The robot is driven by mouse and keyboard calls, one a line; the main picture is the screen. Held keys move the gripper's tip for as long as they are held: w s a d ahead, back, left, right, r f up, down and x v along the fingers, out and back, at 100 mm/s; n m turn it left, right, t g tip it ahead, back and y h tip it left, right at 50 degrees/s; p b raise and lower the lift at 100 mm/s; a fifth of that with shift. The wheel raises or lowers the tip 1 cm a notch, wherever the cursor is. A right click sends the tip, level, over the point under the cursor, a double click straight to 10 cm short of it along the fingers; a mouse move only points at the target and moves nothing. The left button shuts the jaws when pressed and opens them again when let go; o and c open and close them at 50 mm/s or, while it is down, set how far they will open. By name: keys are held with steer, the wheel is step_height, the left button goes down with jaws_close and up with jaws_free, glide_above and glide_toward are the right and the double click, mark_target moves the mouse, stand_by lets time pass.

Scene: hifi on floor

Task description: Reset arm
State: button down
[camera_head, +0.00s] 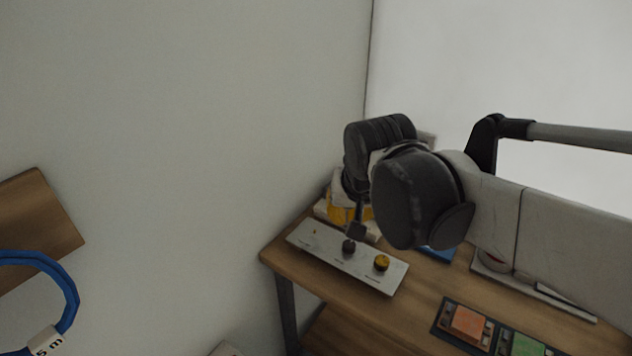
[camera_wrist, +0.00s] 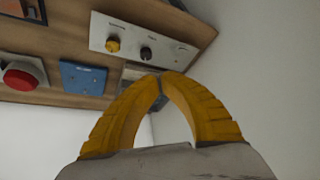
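My gripper (camera_wrist: 163,80) has yellow curved fingers whose tips meet in the wrist view, with nothing seen held between them. That panel (camera_head: 320,241) lies on the wooden table and bears a black knob (camera_head: 349,247) and a yellow knob (camera_head: 381,263). The wrist view shows the table tilted at the top, with the panel (camera_wrist: 184,60) beyond the fingertips. Contact with the panel cannot be told.
The table (camera_head: 405,312) stands against the wall. A blue plate (camera_wrist: 83,77) and a red button (camera_wrist: 20,76) lie beside the panel. An orange block (camera_head: 468,323) and a green block (camera_head: 527,345) sit near the front. A blue cable loop (camera_head: 68,287) is at far left.

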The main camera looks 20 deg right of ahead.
stand_by(0.5)
steer(key=s+f+n+t, duration=0.1)
steer(key=s+f+n, duration=0.2)
steer(key=s, duration=0.7)
steer(key=shift+t+y, duration=0.3)
steer(key=shift+t, duration=0.1)
steer(key=shift+a, duration=0.1)
stand_by(6.0)
